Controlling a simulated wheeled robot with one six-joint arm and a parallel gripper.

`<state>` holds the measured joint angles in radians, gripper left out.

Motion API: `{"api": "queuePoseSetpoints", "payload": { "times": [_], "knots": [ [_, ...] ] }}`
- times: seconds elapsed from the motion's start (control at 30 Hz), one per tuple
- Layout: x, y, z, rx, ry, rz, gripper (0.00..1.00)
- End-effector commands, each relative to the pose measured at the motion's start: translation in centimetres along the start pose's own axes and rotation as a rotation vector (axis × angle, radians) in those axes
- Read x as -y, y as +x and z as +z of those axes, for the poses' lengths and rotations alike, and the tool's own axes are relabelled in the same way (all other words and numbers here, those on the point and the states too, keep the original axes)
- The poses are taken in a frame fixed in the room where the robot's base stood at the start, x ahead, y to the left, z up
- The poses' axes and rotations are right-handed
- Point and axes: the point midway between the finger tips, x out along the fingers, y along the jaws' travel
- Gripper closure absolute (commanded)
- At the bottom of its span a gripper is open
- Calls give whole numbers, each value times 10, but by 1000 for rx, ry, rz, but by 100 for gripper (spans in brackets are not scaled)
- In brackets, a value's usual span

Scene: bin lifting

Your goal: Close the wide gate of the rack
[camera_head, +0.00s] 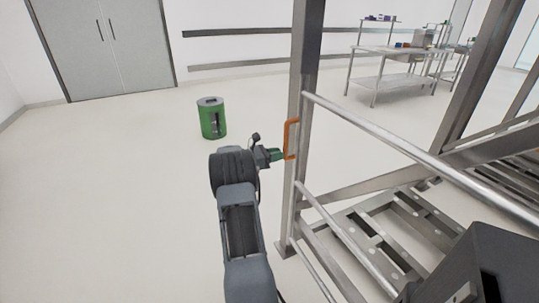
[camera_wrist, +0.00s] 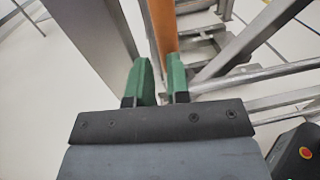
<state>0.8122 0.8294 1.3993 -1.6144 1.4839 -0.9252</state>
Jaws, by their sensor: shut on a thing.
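The metal rack (camera_head: 302,110) stands at the right in the head view, with a tall upright post. Long rails (camera_head: 400,145) slope away from the post to the right; I cannot tell for sure which of them belong to the wide gate. An orange handle (camera_head: 287,138) is fixed beside the post. My gripper (camera_head: 281,154) has green fingers and reaches the handle's lower part from the left. In the wrist view my gripper (camera_wrist: 160,78) is shut on the orange handle (camera_wrist: 162,25), which runs up between the fingers. The fingertips' contact is partly hidden.
A green bin (camera_head: 211,118) with a grey lid stands on the floor left of the rack. Metal tables (camera_head: 385,52) with small items stand at the back right. A grey double door (camera_head: 105,40) is at the back left. The floor at left is clear.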

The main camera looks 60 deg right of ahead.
Motion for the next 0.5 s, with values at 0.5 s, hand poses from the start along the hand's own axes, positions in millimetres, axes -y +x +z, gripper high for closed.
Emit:
{"api": "queuePoseSetpoints", "payload": {
  "times": [0.5],
  "knots": [
    [7,-102,8,14,11,25,100]
  ]
}}
